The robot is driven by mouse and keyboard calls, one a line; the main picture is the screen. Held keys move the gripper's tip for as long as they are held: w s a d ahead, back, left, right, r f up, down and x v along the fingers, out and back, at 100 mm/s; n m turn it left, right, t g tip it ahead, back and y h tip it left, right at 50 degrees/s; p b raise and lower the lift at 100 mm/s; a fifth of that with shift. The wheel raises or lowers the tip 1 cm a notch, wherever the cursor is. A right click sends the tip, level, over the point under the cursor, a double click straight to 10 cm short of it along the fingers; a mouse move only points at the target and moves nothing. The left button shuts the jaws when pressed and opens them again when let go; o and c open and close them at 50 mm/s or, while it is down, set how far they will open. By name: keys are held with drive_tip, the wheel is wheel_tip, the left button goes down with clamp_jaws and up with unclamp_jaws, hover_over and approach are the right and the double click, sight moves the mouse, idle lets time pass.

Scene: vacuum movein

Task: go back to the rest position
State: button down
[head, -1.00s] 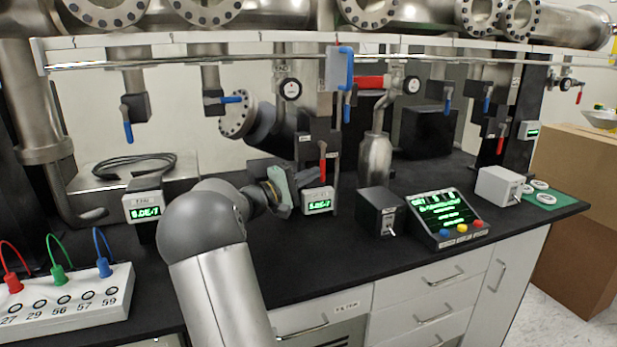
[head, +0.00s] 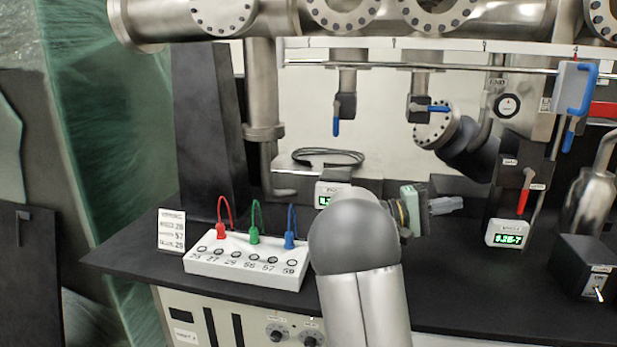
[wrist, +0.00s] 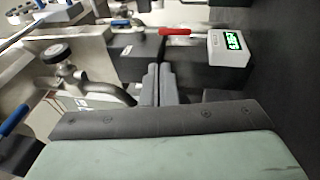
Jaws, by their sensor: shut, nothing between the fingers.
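My gripper (head: 445,205) shows at the end of my arm in the head view, right of the arm's rounded elbow and above the black bench top. It points to the right, toward the red-handled valve (head: 524,192) and the green-lit gauge readout (head: 507,233), and is apart from both as far as I can tell. In the wrist view the two grey fingers (wrist: 158,85) are together with nothing between them. The red-handled valve (wrist: 175,33) and the readout (wrist: 230,42) show beyond them.
A white socket box (head: 245,265) with red, green and blue plugs stands left of my arm, with a small card (head: 171,230) beside it. A steel pipe rack with blue-handled valves (head: 337,125) hangs above. A black switch box (head: 587,268) stands at the right.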

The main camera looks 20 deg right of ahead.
drive_tip(key=s+a+f+n+t+y+p, duration=0.1)
drive_tip(key=s+a+y+p, duration=0.4)
drive_tip(key=a, duration=0.8)
drive_tip(key=s+a+f+n+t+y+p, duration=0.1)
drive_tip(key=s+a+t+y+p, duration=0.3)
drive_tip(key=a, duration=0.9)
drive_tip(key=s+a+f+n+t+y+p, duration=0.2)
drive_tip(key=s+a+y+p, duration=0.5)
drive_tip(key=s+a+y, duration=0.3)
drive_tip(key=s+a, duration=0.1)
drive_tip(key=a, duration=0.3)
drive_tip(key=shift+s+f+t, duration=0.3)
drive_tip(key=shift+f, duration=0.05)
